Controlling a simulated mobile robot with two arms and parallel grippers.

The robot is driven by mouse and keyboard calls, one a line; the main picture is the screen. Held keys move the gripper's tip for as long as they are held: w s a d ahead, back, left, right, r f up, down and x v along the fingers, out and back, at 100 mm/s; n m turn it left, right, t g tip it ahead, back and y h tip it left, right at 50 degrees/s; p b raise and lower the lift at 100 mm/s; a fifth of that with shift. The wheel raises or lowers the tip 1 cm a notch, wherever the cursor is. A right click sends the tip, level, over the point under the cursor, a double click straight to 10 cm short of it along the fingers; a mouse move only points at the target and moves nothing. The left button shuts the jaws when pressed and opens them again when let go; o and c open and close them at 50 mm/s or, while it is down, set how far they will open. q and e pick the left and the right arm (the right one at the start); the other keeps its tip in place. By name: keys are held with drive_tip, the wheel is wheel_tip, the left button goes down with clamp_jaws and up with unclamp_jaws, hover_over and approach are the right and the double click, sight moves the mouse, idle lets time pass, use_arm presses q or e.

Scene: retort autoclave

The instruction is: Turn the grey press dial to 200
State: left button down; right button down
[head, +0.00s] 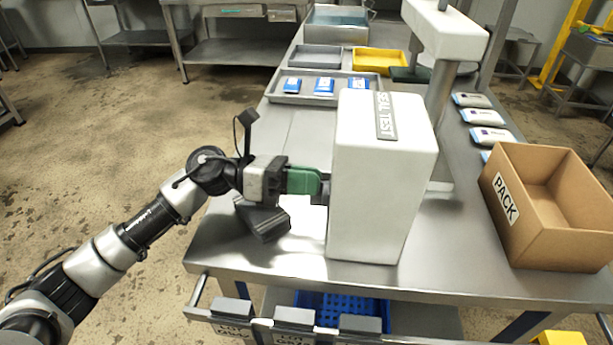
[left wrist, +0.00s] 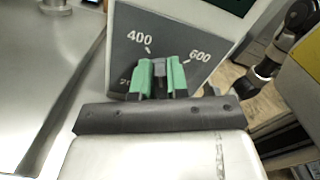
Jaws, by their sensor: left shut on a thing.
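The white SEAL TEST press housing (head: 375,190) stands on the steel bench. In the left wrist view its dark dial face (left wrist: 165,38) shows 400 at upper left, 600 at upper right and part of a number starting with 20 at lower left. The grey dial (left wrist: 159,70) sits between the green fingers of my left gripper (left wrist: 161,78), which is shut on it. Its upper end lies between 400 and 600; I cannot make out a pointer mark. In the head view my left gripper (head: 318,184) meets the housing's left side, and the dial is hidden. My right gripper is not in view.
An open PACK carton (head: 535,255) stands at the bench's right. A grey tray (head: 280,98) with blue packets, a grey bin (head: 315,57) and a yellow tray (head: 380,62) lie behind the housing. Several packets (head: 484,117) line the right side.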

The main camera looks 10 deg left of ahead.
use_arm(q)
drive_tip(key=shift+w, duration=0.1)
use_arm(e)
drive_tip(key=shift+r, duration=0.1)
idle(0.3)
use_arm(q)
drive_tip(key=c, duration=1.1)
unclamp_jaws()
drive_tip(key=a, duration=0.3)
drive_tip(key=shift+f+b, duration=0.15)
drive_tip(key=shift+b, duration=0.2)
drive_tip(key=a+b, duration=0.1)
drive_tip(key=a, duration=0.6)
drive_tip(key=shift+a, duration=0.45)
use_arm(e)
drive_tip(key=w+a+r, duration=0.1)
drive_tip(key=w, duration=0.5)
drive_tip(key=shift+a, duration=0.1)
